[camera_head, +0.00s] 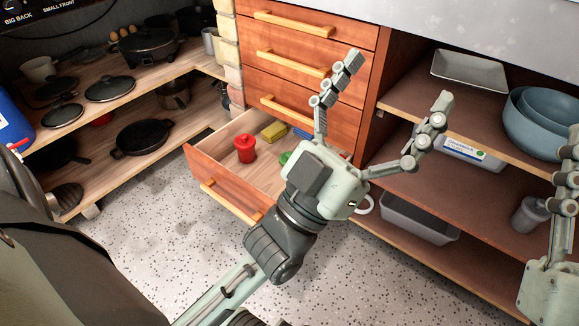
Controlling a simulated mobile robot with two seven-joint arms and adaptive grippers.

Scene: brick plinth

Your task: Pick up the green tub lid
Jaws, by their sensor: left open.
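A small green item (285,157), which looks like the green tub lid, lies in the open drawer (222,183). Most of it is hidden behind my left gripper, so I cannot see its full shape. My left gripper (397,84) is above the drawer's right side, with its fingers spread wide, pointing up and to the right in the picture. It is empty and appears apart from the green item. My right gripper (566,180) is at the right edge, partly cut off, and its opening cannot be judged.
A red lidded tub (245,149), a yellow sponge (273,131) and a blue item (302,133) are in the drawer. Closed drawers (300,45) are above it. Shelves (450,185) with blue bowls (545,125) stand right, pan shelves (115,115) left. Speckled floor is clear in front.

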